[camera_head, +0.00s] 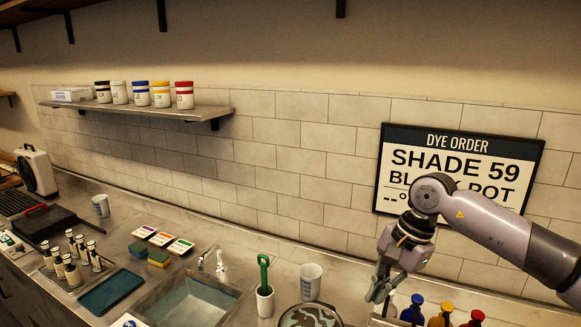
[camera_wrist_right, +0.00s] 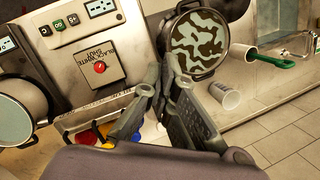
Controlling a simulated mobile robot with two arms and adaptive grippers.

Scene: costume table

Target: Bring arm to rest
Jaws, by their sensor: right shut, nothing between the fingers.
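My right gripper (camera_head: 377,291) is raised over the right end of the counter, in front of the tiled wall. Its fingers are shut and empty and point down. In the right wrist view the gripper (camera_wrist_right: 172,62) fills the lower middle, with its fingertips close together. It is above the small bottles with blue, yellow and red caps and touches nothing that I can see. My right arm (camera_head: 490,230) comes in from the right and partly covers the dye order sign (camera_head: 460,142). My left gripper is in neither view.
A pot with a camouflage pattern (camera_wrist_right: 200,45) stands near a white cup (camera_head: 311,282) and a holder with a green-handled tool (camera_head: 264,300). Capped bottles (camera_head: 442,314) stand below the gripper. A sink (camera_head: 190,303) lies left of them. A shelf (camera_head: 150,107) holds several jars.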

